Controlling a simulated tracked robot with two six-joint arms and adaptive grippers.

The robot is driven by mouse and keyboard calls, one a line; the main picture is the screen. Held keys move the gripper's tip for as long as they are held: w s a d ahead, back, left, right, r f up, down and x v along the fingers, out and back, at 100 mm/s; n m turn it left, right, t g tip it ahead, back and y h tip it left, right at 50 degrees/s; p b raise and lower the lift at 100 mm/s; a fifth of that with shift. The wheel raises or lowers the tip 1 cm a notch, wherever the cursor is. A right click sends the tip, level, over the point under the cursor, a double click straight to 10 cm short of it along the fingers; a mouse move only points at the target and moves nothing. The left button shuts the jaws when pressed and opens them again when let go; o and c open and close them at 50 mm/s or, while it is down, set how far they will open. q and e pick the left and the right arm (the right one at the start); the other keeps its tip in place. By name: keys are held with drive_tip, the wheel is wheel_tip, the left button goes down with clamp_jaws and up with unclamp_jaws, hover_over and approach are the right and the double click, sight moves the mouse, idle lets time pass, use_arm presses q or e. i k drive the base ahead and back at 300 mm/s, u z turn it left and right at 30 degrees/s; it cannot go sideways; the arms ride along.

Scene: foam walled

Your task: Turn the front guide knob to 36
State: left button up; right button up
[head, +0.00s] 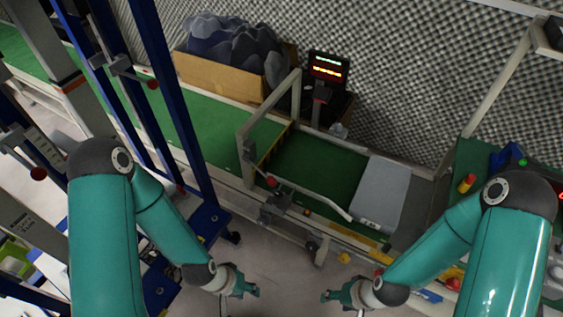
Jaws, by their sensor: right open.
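A pale guide rail (315,196) runs along the near side of the green conveyor belt (315,165). A small red knob (271,181) sits at the left end of this rail, above a grey bracket (275,208). A dark round knob (312,244) shows lower down on the conveyor's near side. I cannot tell which is the front guide knob, and no scale can be read. My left gripper (253,286) is in front of the conveyor, apart from both knobs; its jaw opening is unclear. My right gripper (327,295) is open and empty, also below the knobs.
A grey parcel (381,193) lies at the belt's right end. A frame (243,150) arches over the belt. A lit display (328,68) and a cardboard box (220,79) stand behind. Blue posts (180,110) stand at left. Floor between my grippers is clear.

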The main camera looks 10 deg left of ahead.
sight(278, 195)
drive_tip(key=u, duration=1.2)
drive_tip(key=k, duration=0.75)
drive_tip(key=z, duration=0.7)
drive_tip(key=i, duration=0.95)
drive_tip(key=z, duration=0.05)
